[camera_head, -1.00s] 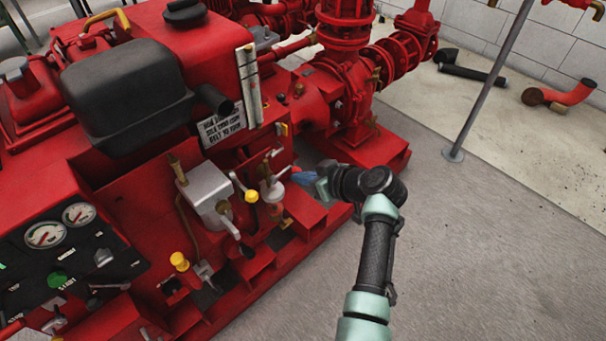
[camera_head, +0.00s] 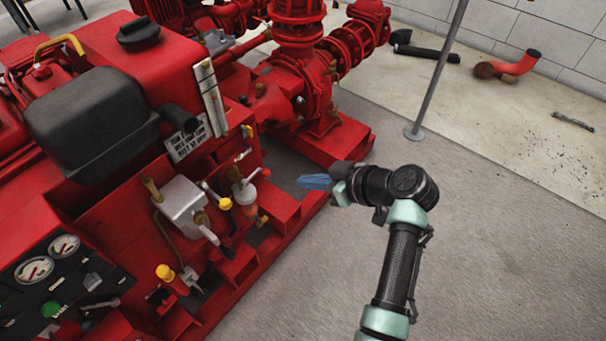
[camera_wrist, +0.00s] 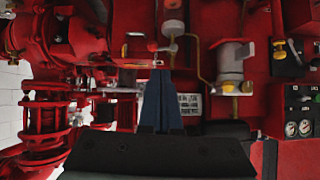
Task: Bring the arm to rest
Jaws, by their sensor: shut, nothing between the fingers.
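My gripper (camera_head: 314,181) is at the end of my arm, right of the red pumpset (camera_head: 278,205), over the edge of its base. Its blue fingers are together and point left toward the machine, with nothing held. In the wrist view my gripper (camera_wrist: 160,80) shows as two blue fingers side by side, with the pumpset's red panel and fittings beyond. I see a visible gap between the fingers and the levers in the head view.
Yellow-knobbed levers (camera_head: 225,203) and a grey box (camera_head: 182,203) stick out left of my gripper. A gauge panel (camera_head: 60,275) is at lower left. A thin grey post (camera_head: 436,80) stands behind on the right. The grey floor (camera_head: 500,260) at right is clear.

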